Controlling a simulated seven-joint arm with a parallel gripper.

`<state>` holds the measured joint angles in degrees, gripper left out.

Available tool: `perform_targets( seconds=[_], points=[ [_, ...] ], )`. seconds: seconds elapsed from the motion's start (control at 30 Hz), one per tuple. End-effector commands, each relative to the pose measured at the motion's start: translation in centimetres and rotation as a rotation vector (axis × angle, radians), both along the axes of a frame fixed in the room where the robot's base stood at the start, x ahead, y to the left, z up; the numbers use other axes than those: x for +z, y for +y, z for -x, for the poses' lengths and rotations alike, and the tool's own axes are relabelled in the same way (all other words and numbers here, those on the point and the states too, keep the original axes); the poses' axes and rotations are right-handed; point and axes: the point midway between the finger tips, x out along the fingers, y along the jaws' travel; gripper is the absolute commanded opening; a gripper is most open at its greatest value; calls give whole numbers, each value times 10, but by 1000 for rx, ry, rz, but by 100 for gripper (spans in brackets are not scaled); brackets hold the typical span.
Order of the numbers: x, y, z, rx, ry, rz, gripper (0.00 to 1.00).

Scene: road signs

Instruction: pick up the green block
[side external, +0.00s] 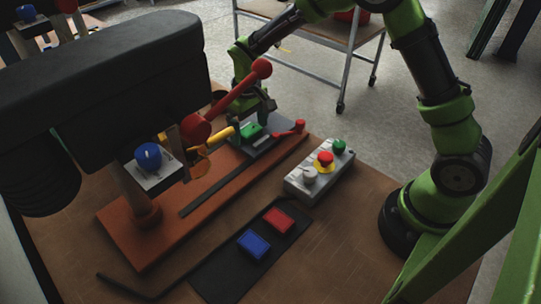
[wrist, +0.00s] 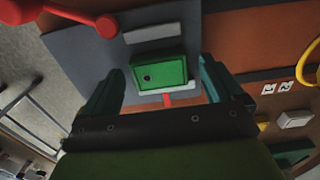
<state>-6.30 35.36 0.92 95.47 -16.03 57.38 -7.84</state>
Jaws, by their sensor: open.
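The green block (side external: 250,130) sits on a grey plate (side external: 284,124) on the orange-brown base of the machine. In the wrist view the green block (wrist: 174,70) lies in front of my gripper (wrist: 160,64), between the lines of its two dark teal fingers. The fingers are apart and not touching the block; a gap shows on each side. In the side view my gripper (side external: 262,105) is just above and behind the block, partly hidden by a red lever. How high it is above the block is hard to tell.
The red lever (side external: 234,100) and a yellow rod (side external: 220,134) stand close left of the block. A button box (side external: 318,172), a blue block (side external: 253,243) and a red block (side external: 278,220) are nearer the front.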

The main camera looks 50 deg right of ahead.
Motion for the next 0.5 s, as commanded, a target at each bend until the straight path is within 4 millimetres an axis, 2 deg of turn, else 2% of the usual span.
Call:
perform_targets(
  seconds=[0.17, 0.5],
  points=[
    [0, 0, 0, -1, 0, 0, 94],
    [0, 0, 0, -1, 0, 0, 42]
  ],
)
